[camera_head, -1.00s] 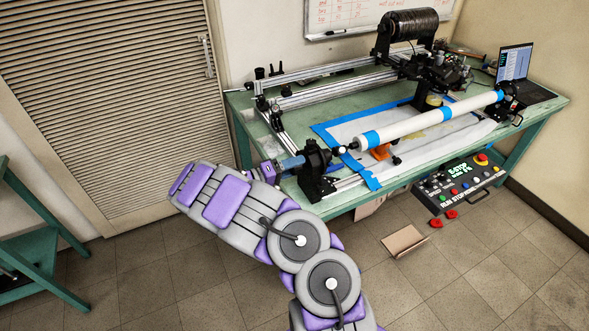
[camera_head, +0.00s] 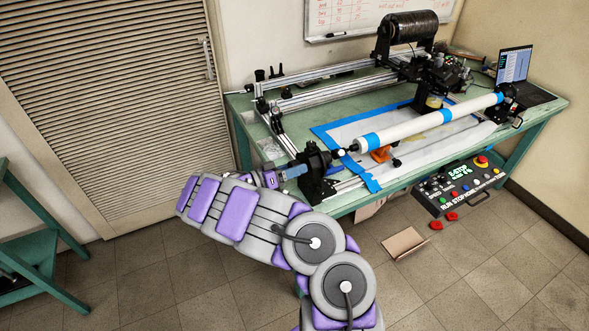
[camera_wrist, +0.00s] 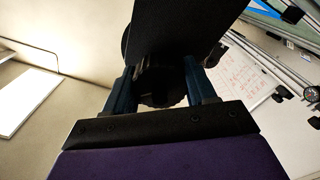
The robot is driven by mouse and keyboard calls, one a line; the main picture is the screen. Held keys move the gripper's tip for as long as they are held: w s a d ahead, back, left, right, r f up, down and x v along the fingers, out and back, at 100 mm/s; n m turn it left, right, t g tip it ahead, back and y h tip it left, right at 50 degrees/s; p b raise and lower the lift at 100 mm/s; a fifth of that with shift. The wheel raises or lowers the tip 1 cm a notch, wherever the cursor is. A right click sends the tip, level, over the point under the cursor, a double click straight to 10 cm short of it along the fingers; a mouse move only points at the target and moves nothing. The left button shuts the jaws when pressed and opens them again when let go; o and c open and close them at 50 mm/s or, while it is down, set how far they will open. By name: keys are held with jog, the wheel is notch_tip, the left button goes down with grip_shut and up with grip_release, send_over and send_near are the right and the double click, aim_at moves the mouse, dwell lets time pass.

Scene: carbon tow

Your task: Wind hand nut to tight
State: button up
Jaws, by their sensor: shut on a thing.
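The hand nut (camera_wrist: 160,92) shows in the wrist view as a dark round knob with a ridged edge, between the two blue fingers of my gripper (camera_wrist: 160,84). A flat black plate hides its upper part. My gripper is shut on the nut. In the head view my gripper (camera_head: 291,172) is at the left outer side of the black end support (camera_head: 317,176) of the winder, with its blue fingers reaching toward it. The nut itself is hidden there. The white tube (camera_head: 430,122) with blue bands runs from this support to the far right end.
The green bench (camera_head: 262,138) carries metal rails (camera_head: 330,70), a black spool (camera_head: 413,29) and a laptop (camera_head: 515,65). A control panel (camera_head: 463,185) hangs at the front edge. A cardboard piece (camera_head: 405,243) lies on the floor.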

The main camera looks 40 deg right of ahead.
jog(key=shift+w+a, duration=0.1)
jog(key=shift+w, duration=0.05)
jog(key=o, duration=0.9)
jog(key=shift+w+f, duration=0.1)
jog(key=shift+w, duration=0.05)
jog(key=shift+o, duration=0.7)
jog(key=p+v, duration=0.2)
jog(key=v, duration=1.5)
jog(key=shift+a, duration=0.25)
